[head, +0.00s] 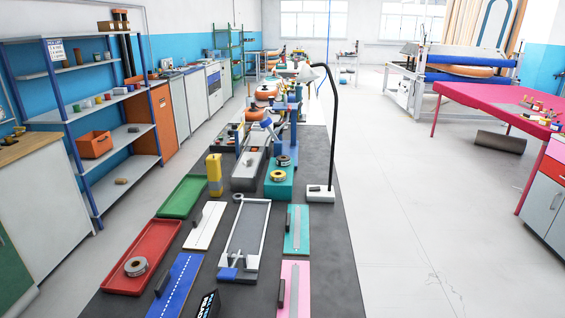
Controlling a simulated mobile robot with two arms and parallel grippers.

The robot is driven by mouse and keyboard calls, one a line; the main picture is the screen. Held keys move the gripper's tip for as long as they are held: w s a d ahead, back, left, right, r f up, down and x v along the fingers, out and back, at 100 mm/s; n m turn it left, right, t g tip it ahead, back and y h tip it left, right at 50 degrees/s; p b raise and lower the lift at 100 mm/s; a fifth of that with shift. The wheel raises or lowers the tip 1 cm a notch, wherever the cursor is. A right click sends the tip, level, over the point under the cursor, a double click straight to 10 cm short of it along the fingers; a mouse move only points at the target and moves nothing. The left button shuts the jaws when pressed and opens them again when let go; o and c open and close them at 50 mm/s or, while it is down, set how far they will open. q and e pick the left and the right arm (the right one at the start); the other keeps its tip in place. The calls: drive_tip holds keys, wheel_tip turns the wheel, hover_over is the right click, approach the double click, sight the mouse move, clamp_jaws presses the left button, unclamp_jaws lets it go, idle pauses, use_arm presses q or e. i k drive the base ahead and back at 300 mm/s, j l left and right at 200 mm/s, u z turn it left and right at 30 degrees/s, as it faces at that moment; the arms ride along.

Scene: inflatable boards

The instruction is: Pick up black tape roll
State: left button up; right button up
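A black tape roll (283,160) lies at the back of a teal block (279,188) in the middle of the long dark table. A yellowish tape roll (277,176) lies just in front of it on the same block. Another roll, grey and white with a dark centre (136,266), lies in the red tray (151,238) at the near left. Neither of my grippers shows in the head view.
A black-armed lamp on a white base (320,194) stands right of the teal block. A yellow block (214,175), a green tray (182,197) and a grey frame (247,225) stand nearby. The table's right front (333,270) is bare.

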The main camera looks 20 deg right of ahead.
sight(281, 160)
drive_tip(key=l, duration=0.35)
drive_tip(key=k+l, duration=0.1)
drive_tip(key=l, duration=0.3)
drive_tip(key=l+u, duration=0.25)
drive_tip(key=l, duration=0.7)
drive_tip(key=l+u, duration=0.25)
drive_tip(key=l, duration=0.75)
drive_tip(key=i+l+u, duration=0.15)
drive_tip(key=l, duration=0.2)
drive_tip(key=i+l+u, duration=0.1)
drive_tip(key=l, duration=0.3)
drive_tip(key=i+l+u, duration=0.15)
drive_tip(key=l, duration=0.25)
drive_tip(key=i+l+u, duration=0.1)
drive_tip(key=i+l, duration=0.15)
drive_tip(key=l, duration=0.15)
drive_tip(key=i+l+u, duration=0.15)
drive_tip(key=l, duration=0.25)
